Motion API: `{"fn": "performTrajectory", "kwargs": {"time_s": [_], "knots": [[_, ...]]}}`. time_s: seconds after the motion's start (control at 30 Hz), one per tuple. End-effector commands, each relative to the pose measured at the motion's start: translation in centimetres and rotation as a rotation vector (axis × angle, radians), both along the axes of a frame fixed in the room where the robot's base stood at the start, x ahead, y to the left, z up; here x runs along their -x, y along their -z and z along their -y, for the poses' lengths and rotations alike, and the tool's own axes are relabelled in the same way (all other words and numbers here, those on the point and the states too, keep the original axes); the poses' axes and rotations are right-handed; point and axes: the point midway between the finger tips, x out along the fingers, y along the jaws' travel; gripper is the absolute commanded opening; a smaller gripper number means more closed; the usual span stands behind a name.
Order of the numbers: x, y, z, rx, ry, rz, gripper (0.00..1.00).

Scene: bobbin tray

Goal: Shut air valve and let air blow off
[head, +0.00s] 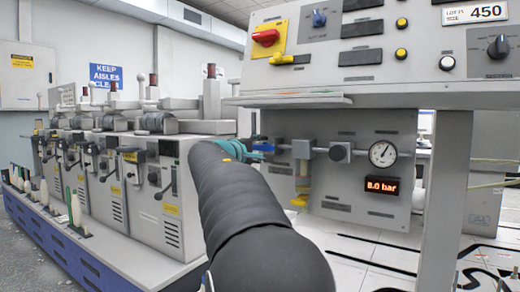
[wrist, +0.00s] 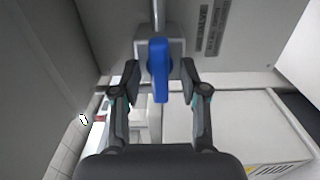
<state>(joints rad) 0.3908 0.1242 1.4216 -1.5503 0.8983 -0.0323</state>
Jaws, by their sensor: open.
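The blue valve handle (wrist: 159,70) is on a grey valve body (wrist: 148,48) in the wrist view, in line with the pipe (wrist: 158,14). My gripper (wrist: 160,82) is open, with one finger on each side of the handle and visible gaps between. In the head view the blue handle (head: 264,147) is partly hidden by my gripper (head: 243,148). A round pressure gauge (head: 383,153) sits at the pipe's right end. The red display (head: 382,187) below it seems to read 8.0 bar; its first digit is hard to make out.
A control panel with a red-and-yellow switch (head: 266,38) overhangs the pipe, with a ledge (head: 290,100) below it. A yellow fitting (head: 301,187) hangs under the pipe. A row of grey machines (head: 158,200) stands at left.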

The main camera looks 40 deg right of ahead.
Motion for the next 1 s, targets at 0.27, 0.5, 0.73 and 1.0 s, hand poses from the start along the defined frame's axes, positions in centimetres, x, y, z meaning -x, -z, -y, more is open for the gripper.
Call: {"fn": "performTrajectory", "kwargs": {"time_s": [0.27,0.5,0.73,1.0], "knots": [[0.01,0.00,-0.01,0.000,0.000,0.000,0.24],[0.02,0.01,-0.02,0.000,0.000,0.000,0.00],[0.01,-0.03,-0.03,0.007,0.000,-0.026,0.00],[-0.01,-0.20,-0.03,0.047,0.000,-0.163,0.00]]}}
